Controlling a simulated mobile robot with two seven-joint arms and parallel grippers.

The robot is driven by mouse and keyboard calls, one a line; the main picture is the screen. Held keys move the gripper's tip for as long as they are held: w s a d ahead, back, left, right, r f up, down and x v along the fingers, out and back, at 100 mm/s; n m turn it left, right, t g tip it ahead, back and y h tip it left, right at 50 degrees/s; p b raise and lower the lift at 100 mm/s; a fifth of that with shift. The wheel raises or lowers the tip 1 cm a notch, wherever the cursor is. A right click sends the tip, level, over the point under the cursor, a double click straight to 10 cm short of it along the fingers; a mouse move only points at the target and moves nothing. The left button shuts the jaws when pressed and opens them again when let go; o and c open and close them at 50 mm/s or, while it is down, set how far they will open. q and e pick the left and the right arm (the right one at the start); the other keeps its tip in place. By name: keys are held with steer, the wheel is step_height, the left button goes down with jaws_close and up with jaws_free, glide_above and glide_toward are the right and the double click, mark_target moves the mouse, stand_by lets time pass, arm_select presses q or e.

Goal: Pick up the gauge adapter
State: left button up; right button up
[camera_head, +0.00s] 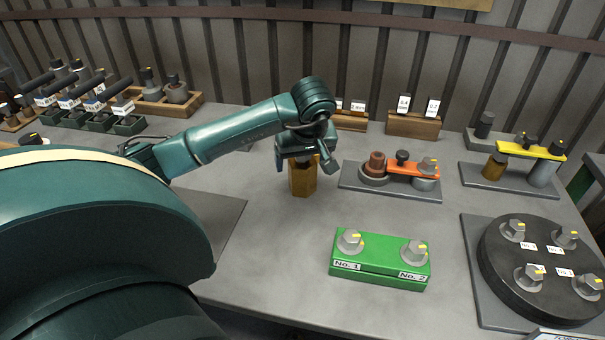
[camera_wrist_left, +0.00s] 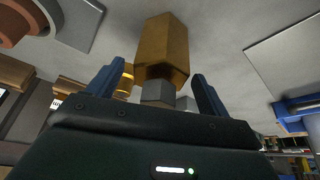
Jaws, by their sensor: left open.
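A brass-coloured hexagonal block (camera_head: 303,178), which I take to be the gauge adapter, stands upright on the grey table. In the left wrist view the brass block (camera_wrist_left: 163,48) has a smaller grey hexagonal part at one end. My left gripper (camera_head: 300,160) is right above it and hides its top. In the left wrist view the blue fingers of the open gripper (camera_wrist_left: 157,74) stand apart, one on each side of the block, with gaps visible. I cannot tell how deep the fingers reach. My right gripper is not in view.
Just right is a grey plate (camera_head: 350,180) with an orange bar (camera_head: 400,166). A green block (camera_head: 380,272) with knobs stands in front, and a black disc (camera_head: 500,285) at the right. Wooden holders (camera_head: 415,125) line the back. Table between block and green piece is clear.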

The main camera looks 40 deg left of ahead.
arm_select(q)
steer(key=shift+x, duration=1.1)
steer(key=shift+w, duration=0.1)
jaws_close()
steer(key=shift+r, duration=0.15)
